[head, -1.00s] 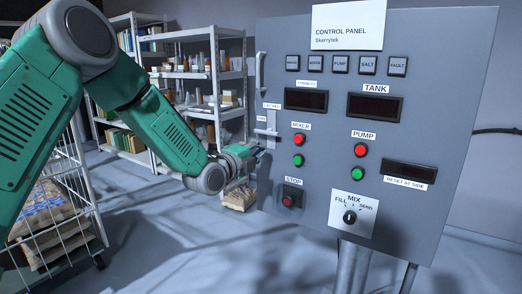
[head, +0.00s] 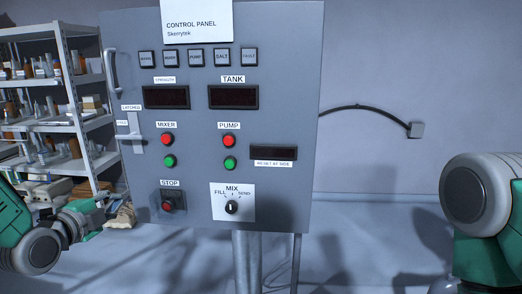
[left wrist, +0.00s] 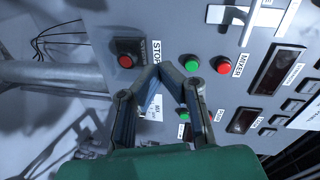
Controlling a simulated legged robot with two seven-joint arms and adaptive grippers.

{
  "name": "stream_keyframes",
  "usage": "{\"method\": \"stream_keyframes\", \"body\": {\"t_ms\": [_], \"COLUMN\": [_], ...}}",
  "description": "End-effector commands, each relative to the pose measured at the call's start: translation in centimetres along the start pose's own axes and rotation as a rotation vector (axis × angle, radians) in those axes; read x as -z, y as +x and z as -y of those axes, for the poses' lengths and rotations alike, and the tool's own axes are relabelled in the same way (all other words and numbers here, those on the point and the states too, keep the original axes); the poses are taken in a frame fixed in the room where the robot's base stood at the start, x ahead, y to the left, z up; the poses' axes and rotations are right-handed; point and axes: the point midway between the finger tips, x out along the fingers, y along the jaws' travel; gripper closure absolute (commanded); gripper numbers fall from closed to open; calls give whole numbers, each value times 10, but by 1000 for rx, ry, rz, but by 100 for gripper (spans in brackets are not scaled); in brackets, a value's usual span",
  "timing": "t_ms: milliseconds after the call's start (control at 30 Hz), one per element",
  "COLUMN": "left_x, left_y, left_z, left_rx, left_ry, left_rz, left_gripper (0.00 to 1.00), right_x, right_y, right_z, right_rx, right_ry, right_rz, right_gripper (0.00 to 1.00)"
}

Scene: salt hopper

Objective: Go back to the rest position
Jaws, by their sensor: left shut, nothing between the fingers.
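My left gripper (left wrist: 166,70) is shut and empty in the left wrist view, its fingertips together in front of the control panel (left wrist: 205,45). In the head view, the left gripper (head: 97,208) is low at the left, beside the lower left edge of the grey control panel (head: 205,110). Whether it touches the panel cannot be told, but nothing is held. Part of my right arm (head: 470,200) shows at the right edge of the head view; its gripper is out of frame.
The panel carries a stop button (head: 168,203), a mix knob (head: 231,207), a latch handle (head: 135,135) and red and green buttons. It stands on a grey post (head: 247,262). Shelves (head: 60,90) stand behind at left. Floor right of the post looks clear.

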Motion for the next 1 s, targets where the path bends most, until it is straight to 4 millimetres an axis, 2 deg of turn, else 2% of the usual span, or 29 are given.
{"method": "stream_keyframes", "body": {"t_ms": [33, 100, 167, 200, 267, 300, 367, 400, 500, 600, 733, 833, 1000], "left_x": [4, 9, 13, 16, 20, 22, 26, 29, 34, 37, 40, 40, 41], "left_y": [-4, -15, -30, -42, -63, -79, -106, -126, -179, -229, -276, -294, -300], "left_z": [-41, -94, -138, -167, -208, -234, -272, -295, -345, -380, -405, -412, -414], "left_rx": [-94, -222, -328, -395, -491, -551, -636, -687, -791, -854, -885, -889, -887], "left_ry": [-84, -227, -349, -428, -544, -618, -724, -792, -939, -1049, -1133, -1163, -1175], "left_rz": [15, 57, 110, 152, 227, 286, 385, 460, 659, 852, 1041, 1121, 1148], "left_gripper": [100, 100, 100, 100, 100, 100, 100, 100, 100, 100, 100, 100, 100], "right_x": [0, 0, 0, 0, 0, 0, 0, 0, 0, 0, 0, 0, 0], "right_y": [1, 2, 3, 4, 4, 5, 5, 6, 7, 8, 8, 9, 9], "right_z": [0, 0, 0, 0, 0, 0, 0, 0, 0, 0, 0, 0, 0], "right_rx": [0, 0, 0, 0, 0, 0, 0, 0, 0, 0, 0, 0, 0], "right_ry": [0, -1, -1, -1, -1, -1, -1, -1, -1, 0, 0, 0, -1], "right_rz": [0, 0, 0, 0, 0, 0, 0, 0, 0, 0, 0, 0, 0], "right_gripper": [100, 100, 100, 100, 100, 100, 100, 100, 100, 100, 100, 100, 100]}}
